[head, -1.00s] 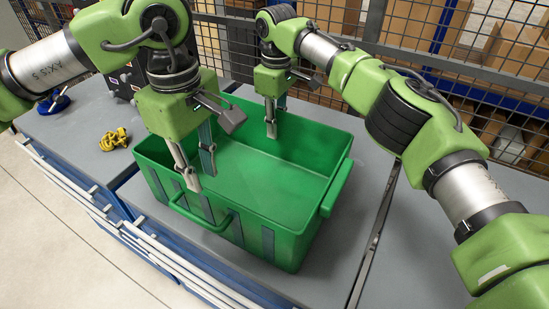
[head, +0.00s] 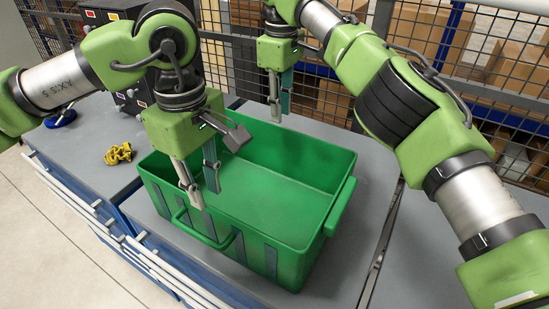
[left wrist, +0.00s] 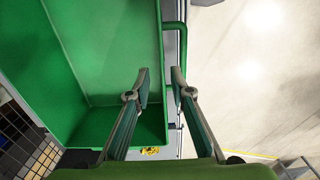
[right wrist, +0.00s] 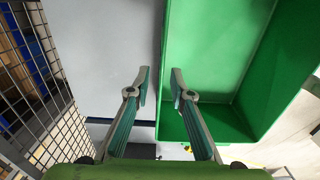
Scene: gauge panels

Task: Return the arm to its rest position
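A large green crate (head: 318,228) stands on the grey table and looks empty inside. My left gripper (head: 205,198) is open, pointing down at the crate's near side beside its front handle. In the left wrist view, my left gripper (left wrist: 159,75) has parted fingertips with nothing between them being held, and the crate (left wrist: 135,125) lies mostly to the left. My right gripper (head: 280,114) is open and empty above the crate's far rim. In the right wrist view, my right gripper (right wrist: 160,72) has parted fingertips beside the crate wall (right wrist: 178,60).
A yellow object (head: 118,153) and a blue round base (head: 62,117) lie on the table to the left. A dark box (head: 118,22) stands behind them. Wire mesh fencing (head: 455,75) runs along the back, with cardboard boxes beyond. Bare table lies right of the crate.

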